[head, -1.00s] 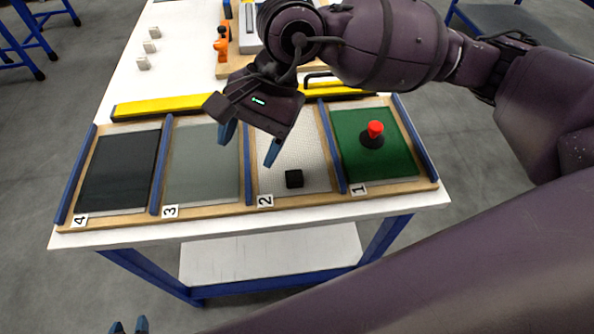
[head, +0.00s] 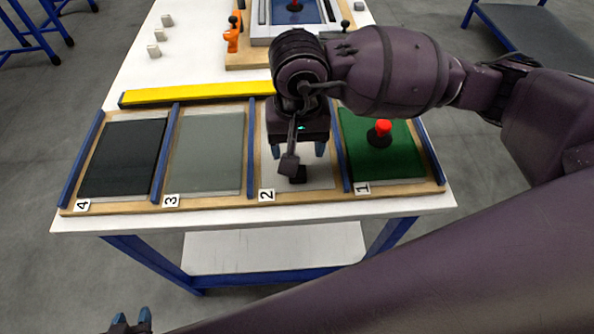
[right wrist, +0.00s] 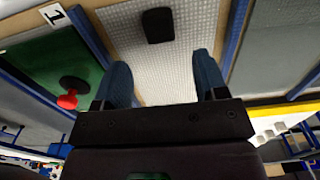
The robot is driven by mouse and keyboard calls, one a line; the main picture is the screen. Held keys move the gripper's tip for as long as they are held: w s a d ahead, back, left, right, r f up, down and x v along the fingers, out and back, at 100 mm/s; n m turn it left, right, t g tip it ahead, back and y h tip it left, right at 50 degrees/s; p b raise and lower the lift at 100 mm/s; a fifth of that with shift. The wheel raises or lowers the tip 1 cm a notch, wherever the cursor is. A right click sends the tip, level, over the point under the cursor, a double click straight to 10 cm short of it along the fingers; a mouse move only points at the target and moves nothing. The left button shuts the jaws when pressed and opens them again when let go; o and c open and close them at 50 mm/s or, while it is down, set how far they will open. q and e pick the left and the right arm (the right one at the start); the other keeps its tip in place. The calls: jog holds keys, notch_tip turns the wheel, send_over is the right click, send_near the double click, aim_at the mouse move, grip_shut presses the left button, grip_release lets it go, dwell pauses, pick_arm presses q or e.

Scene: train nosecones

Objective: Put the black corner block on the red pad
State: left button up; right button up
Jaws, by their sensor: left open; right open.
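The small black block (head: 298,176) lies on the pale textured panel (head: 322,181) of bay 2, partly covered by my right arm in the head view. In the right wrist view the black block (right wrist: 158,25) lies beyond the fingertips, roughly between their lines. My right gripper (head: 298,150) is open and empty over bay 2, apart from the block; its blue fingers also show in the right wrist view (right wrist: 162,68). My left gripper (head: 131,320) is open at the bottom edge, with only its fingertips showing. I see no red pad.
A red-topped knob (head: 382,132) with a black base stands on the green panel (head: 405,165) of bay 1. Blue dividers (head: 250,150) separate the bays. A yellow bar (head: 195,94) lies behind. Grey panel (head: 207,155) and black panel (head: 122,158) are clear.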

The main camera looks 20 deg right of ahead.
aim_at(300, 178)
jog(key=shift+a+f, duration=0.1)
jog(key=shift+f, duration=2.5)
jog(key=shift+c, duration=0.3)
jog(key=c, duration=1)
jog(key=shift+r, duration=0.1)
